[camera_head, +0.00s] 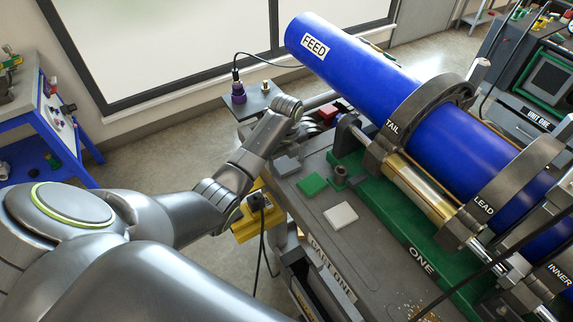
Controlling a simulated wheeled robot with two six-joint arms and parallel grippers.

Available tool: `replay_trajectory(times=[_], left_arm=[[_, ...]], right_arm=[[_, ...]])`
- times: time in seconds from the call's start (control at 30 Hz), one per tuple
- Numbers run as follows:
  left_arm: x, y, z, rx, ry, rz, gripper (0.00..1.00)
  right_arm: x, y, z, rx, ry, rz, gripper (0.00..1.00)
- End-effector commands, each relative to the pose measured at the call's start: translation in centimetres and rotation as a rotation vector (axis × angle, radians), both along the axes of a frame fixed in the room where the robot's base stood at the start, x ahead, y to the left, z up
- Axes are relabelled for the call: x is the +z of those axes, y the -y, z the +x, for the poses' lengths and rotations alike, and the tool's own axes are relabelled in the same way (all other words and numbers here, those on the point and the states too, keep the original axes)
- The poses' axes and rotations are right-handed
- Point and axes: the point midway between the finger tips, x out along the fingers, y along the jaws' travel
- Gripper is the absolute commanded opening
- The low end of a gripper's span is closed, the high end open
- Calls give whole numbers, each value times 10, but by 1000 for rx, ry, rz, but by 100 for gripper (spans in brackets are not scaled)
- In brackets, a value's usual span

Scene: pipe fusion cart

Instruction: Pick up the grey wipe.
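The grey wipe (287,165) is a small flat square near the far left part of the cart's grey top. A green wipe (312,184) and a white wipe (340,215) lie in a row with it, nearer to me. My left arm reaches in from the left, and its wrist bends over beyond the grey wipe. My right gripper is out of view.
A blue pipe (350,62) marked FEED runs through the TAIL clamp (425,105) and LEAD clamp (515,180). A small dark nut-like part (340,175) stands beside the green wipe. A yellow box (256,218) with a cable hangs at the cart's left side.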

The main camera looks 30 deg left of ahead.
Motion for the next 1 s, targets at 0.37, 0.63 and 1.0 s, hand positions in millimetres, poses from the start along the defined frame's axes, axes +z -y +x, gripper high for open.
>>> replay_trajectory(times=[0.37,0.63,1.0], left_arm=[[0,0,0,0,0,0,46],[12,0,1,0,4,0,46],[88,0,1,0,1,-1,46]], right_arm=[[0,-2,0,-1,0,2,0],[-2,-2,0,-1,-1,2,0],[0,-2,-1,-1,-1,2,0]])
